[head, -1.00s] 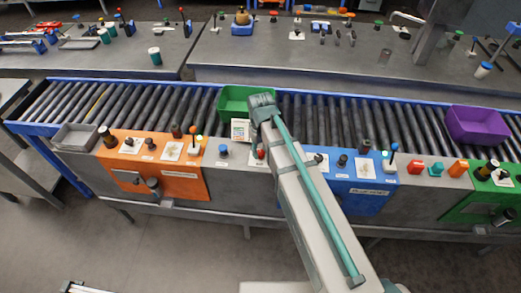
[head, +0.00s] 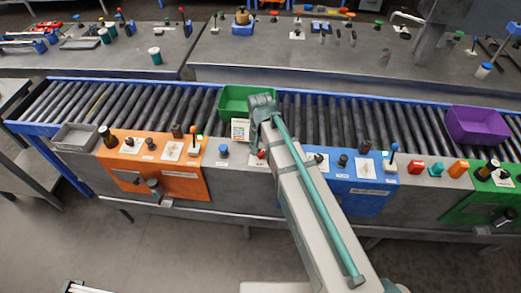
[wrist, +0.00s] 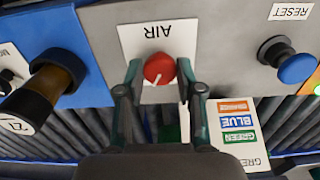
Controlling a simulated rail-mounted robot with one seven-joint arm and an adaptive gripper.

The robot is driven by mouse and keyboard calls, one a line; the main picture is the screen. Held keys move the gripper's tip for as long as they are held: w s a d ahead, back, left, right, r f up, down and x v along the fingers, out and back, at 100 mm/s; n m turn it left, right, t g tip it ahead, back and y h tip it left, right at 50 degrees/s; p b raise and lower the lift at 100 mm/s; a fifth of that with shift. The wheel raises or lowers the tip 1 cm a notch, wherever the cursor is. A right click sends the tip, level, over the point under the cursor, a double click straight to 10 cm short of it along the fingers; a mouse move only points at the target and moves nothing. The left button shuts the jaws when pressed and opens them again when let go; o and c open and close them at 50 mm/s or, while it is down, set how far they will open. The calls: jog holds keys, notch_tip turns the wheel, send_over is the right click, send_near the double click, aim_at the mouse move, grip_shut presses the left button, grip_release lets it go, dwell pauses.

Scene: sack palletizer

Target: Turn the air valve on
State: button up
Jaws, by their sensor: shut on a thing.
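The air valve is a round red knob (wrist: 159,68) on a white plate marked AIR (wrist: 158,38), upside down in the wrist view. A white line on the knob points toward the lower left in that view. The knob also shows as a small red spot beside my arm in the head view (head: 261,154). My gripper (wrist: 160,76) has one finger on each side of the knob and is shut on it. In the head view my forearm hides most of the gripper.
A blue RESET button (wrist: 297,68) is right of the knob in the wrist view, and a black-and-brown knob (wrist: 53,78) is left. A colour-label card (wrist: 238,125) stands close by. A green bin (head: 234,101) sits on the roller conveyor (head: 330,112) behind the panel.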

aim_at(260, 152)
jog(key=shift+m, duration=0.3)
jog(key=o, duration=1.1)
jog(key=shift+o, duration=0.2)
notch_tip(260, 152, up, 12)
dwell(0.4)
